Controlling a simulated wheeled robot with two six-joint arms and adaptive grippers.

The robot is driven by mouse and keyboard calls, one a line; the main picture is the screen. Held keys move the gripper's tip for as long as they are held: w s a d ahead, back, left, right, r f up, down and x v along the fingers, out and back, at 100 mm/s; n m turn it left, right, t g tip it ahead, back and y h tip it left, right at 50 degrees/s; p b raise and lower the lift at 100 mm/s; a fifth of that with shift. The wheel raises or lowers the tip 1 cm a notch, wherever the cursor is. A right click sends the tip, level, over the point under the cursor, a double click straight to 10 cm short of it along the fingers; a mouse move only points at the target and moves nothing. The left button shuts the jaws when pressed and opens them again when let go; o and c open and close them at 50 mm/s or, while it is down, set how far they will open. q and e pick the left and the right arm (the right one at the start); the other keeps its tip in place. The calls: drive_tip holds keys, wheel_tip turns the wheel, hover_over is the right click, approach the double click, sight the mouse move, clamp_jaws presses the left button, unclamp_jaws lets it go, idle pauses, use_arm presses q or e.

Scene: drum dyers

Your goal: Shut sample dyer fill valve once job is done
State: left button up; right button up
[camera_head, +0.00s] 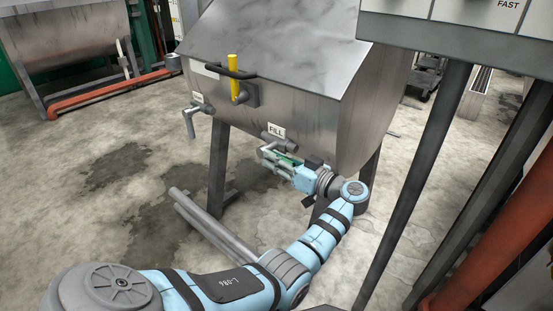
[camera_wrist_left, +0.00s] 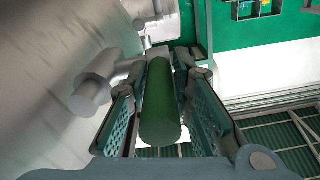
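The sample dyer (camera_head: 320,105) is a steel tank on legs in the middle of the head view. Its FILL label (camera_head: 277,132) sits low on the front, just above the fill valve, which my gripper partly hides. A green handle (camera_wrist_left: 160,110) lies lengthwise between the two fingers of my left gripper (camera_head: 276,157), its rounded end toward the wrist camera. The fingers stand on either side of the handle with small gaps beside it; firm contact does not show. My right gripper is in neither view.
A second grey lever valve (camera_head: 190,120) hangs at the dyer's left. A yellow lever (camera_head: 234,68) and dark handle stand above. A control box (camera_head: 470,25) on dark legs stands close at right. Wet concrete floor (camera_head: 110,190) lies open at left.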

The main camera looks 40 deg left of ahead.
use_arm(q)
clamp_jaws()
drive_tip(key=shift+f+y, duration=0.35)
drive_tip(key=shift+y, duration=0.35)
drive_tip(key=shift+a+f+y+b, duration=0.1)
drive_tip(key=shift+f+y+b, duration=0.25)
drive_tip(key=shift+y, duration=0.65)
drive_tip(key=shift+f+y, duration=0.15)
drive_tip(key=shift+y, duration=0.25)
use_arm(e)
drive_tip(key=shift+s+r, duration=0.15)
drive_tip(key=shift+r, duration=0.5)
